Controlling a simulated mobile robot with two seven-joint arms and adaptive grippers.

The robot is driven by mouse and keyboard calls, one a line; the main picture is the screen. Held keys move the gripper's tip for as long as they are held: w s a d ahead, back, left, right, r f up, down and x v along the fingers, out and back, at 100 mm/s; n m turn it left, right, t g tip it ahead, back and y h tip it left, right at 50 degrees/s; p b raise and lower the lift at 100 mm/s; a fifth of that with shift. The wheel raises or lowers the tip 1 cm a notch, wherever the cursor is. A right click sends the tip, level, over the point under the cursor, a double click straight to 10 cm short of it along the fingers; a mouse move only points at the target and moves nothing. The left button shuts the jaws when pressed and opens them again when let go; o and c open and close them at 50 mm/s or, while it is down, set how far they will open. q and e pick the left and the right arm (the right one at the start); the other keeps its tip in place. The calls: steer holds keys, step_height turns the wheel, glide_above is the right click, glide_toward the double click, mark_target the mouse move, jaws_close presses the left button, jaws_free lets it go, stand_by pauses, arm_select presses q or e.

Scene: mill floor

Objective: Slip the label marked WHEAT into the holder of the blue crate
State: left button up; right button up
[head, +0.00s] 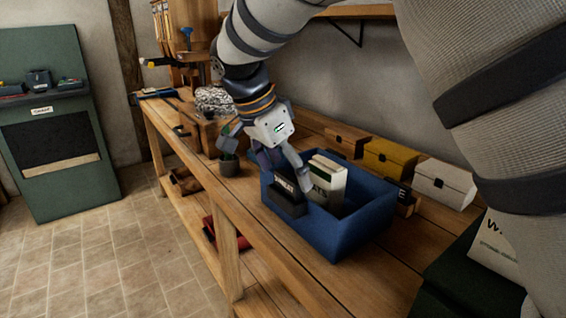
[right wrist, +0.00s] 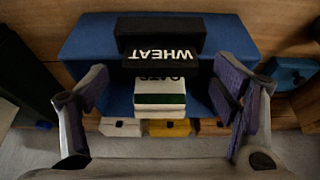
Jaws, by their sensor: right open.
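The blue crate (head: 352,232) stands on the wooden bench in the head view; its wall (right wrist: 85,50) also shows in the right wrist view. Inside are a black block lettered WHEAT (right wrist: 160,62) and white-and-green packets lettered OATS (right wrist: 160,92). The black block (head: 286,197) is at the crate's left end in the head view. I cannot tell whether it is a label or a packet, and no holder is clearly visible. My right gripper (head: 266,152) is open above the crate's left end, with nothing visible between its fingers. My left gripper is out of view.
Tan, yellow and white boxes (head: 389,158) line the bench behind the crate. A small dark pot (head: 229,166) stands left of the crate. A dark item (head: 405,200) with pale lettering is at its right. A white printed sheet or bag (head: 497,245) is at the far right.

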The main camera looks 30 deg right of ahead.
steer(key=v, duration=1.2)
steer(key=shift+f, duration=0.1)
